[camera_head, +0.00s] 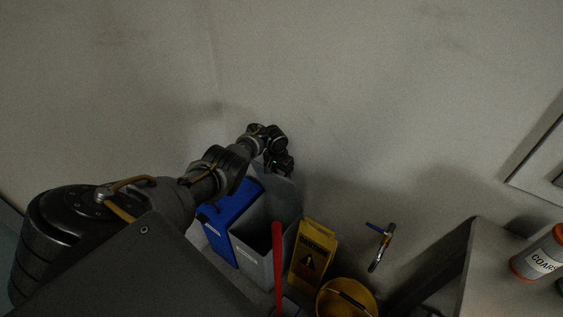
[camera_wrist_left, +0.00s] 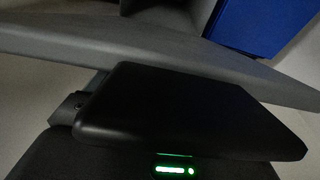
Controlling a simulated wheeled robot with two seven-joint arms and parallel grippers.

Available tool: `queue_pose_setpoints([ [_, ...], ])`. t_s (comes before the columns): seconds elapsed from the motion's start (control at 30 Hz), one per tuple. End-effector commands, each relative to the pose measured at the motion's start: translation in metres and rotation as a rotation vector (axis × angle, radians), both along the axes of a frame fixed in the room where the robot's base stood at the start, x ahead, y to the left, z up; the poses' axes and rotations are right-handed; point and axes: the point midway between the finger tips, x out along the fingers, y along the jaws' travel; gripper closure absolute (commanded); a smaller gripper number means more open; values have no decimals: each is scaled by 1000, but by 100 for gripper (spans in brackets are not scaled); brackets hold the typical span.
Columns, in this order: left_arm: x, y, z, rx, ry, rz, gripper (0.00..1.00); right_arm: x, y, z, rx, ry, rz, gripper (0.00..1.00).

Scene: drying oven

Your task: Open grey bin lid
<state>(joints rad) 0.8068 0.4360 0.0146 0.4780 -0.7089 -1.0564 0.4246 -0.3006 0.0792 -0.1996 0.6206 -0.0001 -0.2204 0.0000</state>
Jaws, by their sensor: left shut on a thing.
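The grey bin (camera_head: 247,261) stands on the floor near the wall. Its lid (camera_head: 284,198) is raised steeply at the back, and the dark inside of the bin shows. My left gripper (camera_head: 281,168) is at the top edge of the lid and shut on it. In the left wrist view the lid (camera_wrist_left: 60,43) runs as a grey band behind the black finger (camera_wrist_left: 190,110); the far finger is hidden. My right gripper is in neither view.
A blue bin (camera_head: 231,212) stands just left of the grey bin. A red handle (camera_head: 277,255), a yellow caution sign (camera_head: 313,254) and a yellow bucket (camera_head: 330,303) stand to the right. A wall tap (camera_head: 380,245) and a cabinet (camera_head: 490,270) are farther right.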

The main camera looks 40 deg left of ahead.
Motion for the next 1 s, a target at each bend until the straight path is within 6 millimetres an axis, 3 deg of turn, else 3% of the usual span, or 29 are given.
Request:
queue_pose_setpoints([
  [0.1,1,0,1,1,-1,2,9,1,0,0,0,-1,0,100],
  [0.43,0,0,6,0,-1,-1,9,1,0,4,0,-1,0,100],
  [0.73,-8,0,61,1,-4,-1,9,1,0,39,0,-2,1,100],
  [1.0,-15,-1,100,-1,-3,1,9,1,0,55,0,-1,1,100],
])
